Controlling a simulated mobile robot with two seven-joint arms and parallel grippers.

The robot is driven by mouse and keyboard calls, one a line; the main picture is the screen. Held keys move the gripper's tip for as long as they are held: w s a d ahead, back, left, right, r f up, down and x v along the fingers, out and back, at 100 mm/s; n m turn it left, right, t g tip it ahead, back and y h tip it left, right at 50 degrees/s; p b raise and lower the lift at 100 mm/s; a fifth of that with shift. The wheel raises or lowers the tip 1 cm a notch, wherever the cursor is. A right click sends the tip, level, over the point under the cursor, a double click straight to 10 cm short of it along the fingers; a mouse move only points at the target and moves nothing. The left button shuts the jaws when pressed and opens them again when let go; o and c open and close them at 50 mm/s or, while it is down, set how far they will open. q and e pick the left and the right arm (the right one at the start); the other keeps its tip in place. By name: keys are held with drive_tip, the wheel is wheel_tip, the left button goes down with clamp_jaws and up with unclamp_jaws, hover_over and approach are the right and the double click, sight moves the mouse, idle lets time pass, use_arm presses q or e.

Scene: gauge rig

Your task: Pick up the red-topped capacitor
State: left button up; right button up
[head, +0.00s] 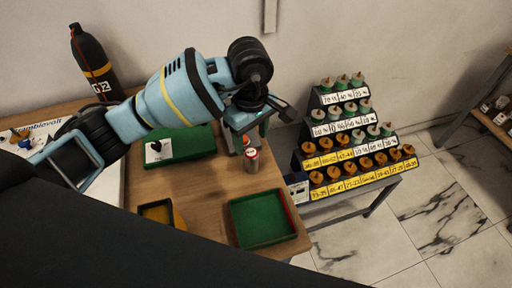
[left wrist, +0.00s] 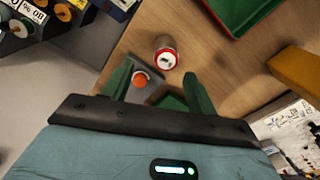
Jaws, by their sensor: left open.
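The red-topped capacitor (head: 251,160) is a small upright cylinder with a pale, red-rimmed top and stands on the wooden table. It also shows in the left wrist view (left wrist: 166,57), just beyond the fingertips and roughly between their lines. My left gripper (head: 240,138) is open and empty above the table, behind the capacitor in the head view. Its two green fingers (left wrist: 158,78) are spread and do not touch the capacitor. My right gripper is not in view.
A grey box with an orange button (left wrist: 140,80) is close behind the capacitor, seen between the fingers. A green tray (head: 233,222) and a yellow tray (head: 142,208) are at the front. A green board (head: 200,143) lies left. A stepped rack (head: 309,141) with labelled knobs stands right.

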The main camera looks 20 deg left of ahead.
sight(251, 153)
use_arm(q)
drive_tip(key=shift+s+f, duration=0.15)
drive_tip(key=shift+s, duration=0.15)
drive_tip(key=shift+f, duration=1.15)
drive_tip(key=shift+s+d+f, duration=0.1)
drive_tip(key=shift+f, duration=0.4)
drive_tip(key=shift+s+f+p, duration=0.1)
drive_tip(key=shift+f+p, duration=0.2)
drive_tip(key=shift+f, duration=1.8)
drive_tip(key=c, duration=1.1)
drive_tip(key=shift+r, duration=5.05)
